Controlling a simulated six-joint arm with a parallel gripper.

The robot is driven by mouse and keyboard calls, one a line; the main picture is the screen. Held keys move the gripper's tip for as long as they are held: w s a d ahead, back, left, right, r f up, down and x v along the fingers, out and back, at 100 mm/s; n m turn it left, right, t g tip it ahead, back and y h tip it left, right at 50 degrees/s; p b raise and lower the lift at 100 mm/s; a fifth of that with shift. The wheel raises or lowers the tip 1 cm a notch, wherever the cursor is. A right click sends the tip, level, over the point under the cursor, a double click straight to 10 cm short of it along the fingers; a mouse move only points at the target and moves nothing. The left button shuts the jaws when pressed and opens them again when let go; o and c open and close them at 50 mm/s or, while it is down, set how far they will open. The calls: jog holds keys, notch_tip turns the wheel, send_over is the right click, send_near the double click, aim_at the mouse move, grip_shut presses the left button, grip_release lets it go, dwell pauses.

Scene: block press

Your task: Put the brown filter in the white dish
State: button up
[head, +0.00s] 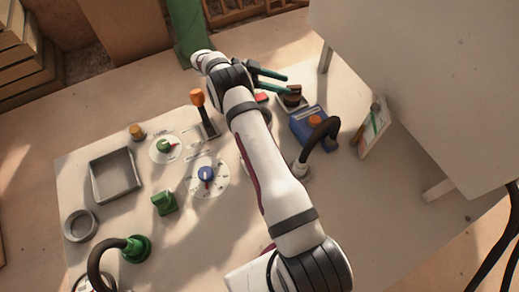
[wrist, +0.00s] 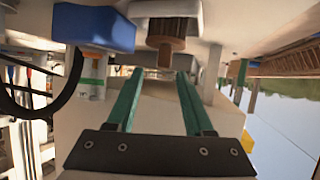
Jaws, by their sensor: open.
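The brown filter (head: 291,98) is a short dark brown cylinder at the back of the table in the head view. It appears to sit in or on a pale, squarish dish (head: 281,103); I cannot tell how deeply. In the wrist view the brown filter (wrist: 166,45) shows just past my fingertips, with the pale dish (wrist: 165,8) against its far end in the picture. My gripper (head: 290,84) has two teal fingers, open and apart, pointing right close to the filter. In the wrist view my gripper (wrist: 160,72) has nothing between its fingers.
A blue box (head: 312,127) with an orange knob and black hose stands right of the dish. An orange-topped lever (head: 198,98) is left of my arm. A grey square tray (head: 114,175), a grey ring (head: 80,226) and a green block (head: 164,203) lie farther left.

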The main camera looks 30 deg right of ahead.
jog(key=s+a+r+n+t+y, duration=0.1)
jog(key=s+a+r+n+y, duration=0.2)
jog(key=s+a+r+n, duration=0.25)
jog(key=s+a+r+n+t+y, duration=0.1)
jog(key=s+a+r+n+y, duration=0.1)
jog(key=s+a+r+y, duration=0.5)
jog(key=s+a+r+n+t+y, duration=0.1)
jog(key=s+a+n, duration=0.3)
jog(key=s, duration=0.6)
jog(key=s+a+r+n+t+y, duration=0.1)
jog(key=s+a+n+t+y, duration=0.1)
jog(key=s+a+n, duration=0.3)
jog(key=s+a+y, duration=0.1)
jog(key=s+a, duration=0.3)
jog(key=s, duration=0.1)
jog(key=shift+s+a+r, duration=0.15)
jog(key=shift+s+r, duration=0.15)
jog(key=shift+r, duration=0.05)
